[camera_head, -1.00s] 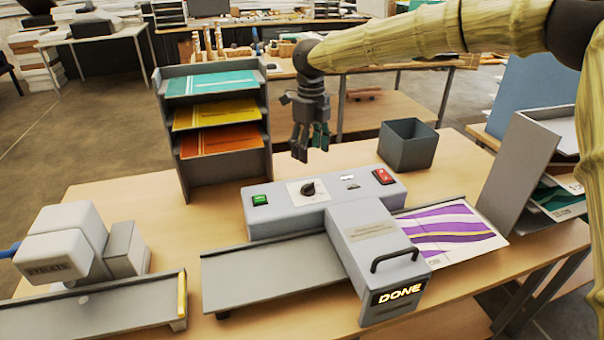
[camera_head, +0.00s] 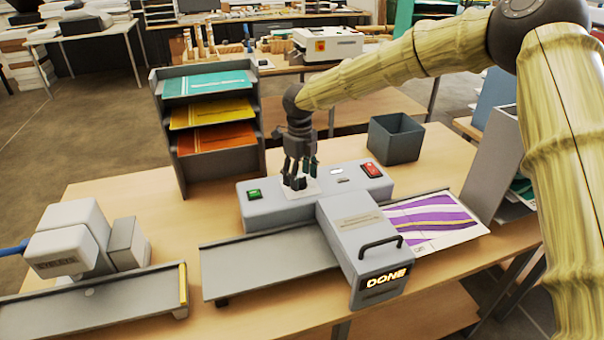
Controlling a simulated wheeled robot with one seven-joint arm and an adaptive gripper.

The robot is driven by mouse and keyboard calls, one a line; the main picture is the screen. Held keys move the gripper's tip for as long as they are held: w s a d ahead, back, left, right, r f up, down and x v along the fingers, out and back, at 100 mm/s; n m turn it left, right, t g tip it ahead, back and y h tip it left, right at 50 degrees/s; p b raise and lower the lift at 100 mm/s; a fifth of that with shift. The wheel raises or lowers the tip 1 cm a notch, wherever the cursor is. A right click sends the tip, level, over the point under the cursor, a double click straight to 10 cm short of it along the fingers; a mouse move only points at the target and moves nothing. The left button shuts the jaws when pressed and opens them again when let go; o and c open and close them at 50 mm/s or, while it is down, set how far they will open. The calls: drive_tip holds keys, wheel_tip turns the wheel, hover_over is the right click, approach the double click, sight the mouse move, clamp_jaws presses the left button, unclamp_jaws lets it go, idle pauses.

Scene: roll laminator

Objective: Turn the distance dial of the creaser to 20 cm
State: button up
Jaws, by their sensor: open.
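The grey machine (camera_head: 268,212) with the dial stands on the table, with a lit DONE sign (camera_head: 388,281) on its front. Its white dial plate (camera_head: 311,190) shows partly on the top bar. My gripper (camera_head: 295,183) points down right over the plate, with its fingers open at the dial. The dark fingers cover the dial, so I cannot tell its setting or whether they touch it. A green button (camera_head: 254,194) lies left of the plate and a red switch (camera_head: 372,170) lies to the right.
A tray rack with coloured papers (camera_head: 182,167) stands behind on the left. A dark open bin (camera_head: 396,138) stands behind on the right. A purple striped sheet (camera_head: 432,219) lies right of the machine. The EYELETS machine (camera_head: 75,233) is at the left.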

drive_tip(key=shift+s+a+r, duration=0.1)
drive_tip(key=shift+s+r, duration=0.05)
drive_tip(key=shift+s, duration=0.1)
drive_tip(key=shift+w, duration=0.15)
drive_tip(key=shift+w+f, duration=0.5)
drive_tip(key=shift+w, duration=0.05)
drive_tip(key=c, duration=0.7)
drive_tip(key=shift+s+r, duration=0.1)
drive_tip(key=shift+s, duration=0.05)
drive_tip(key=c, duration=0.3)
drive_tip(key=shift+r, duration=0.1)
drive_tip(key=shift+r, duration=0.1)
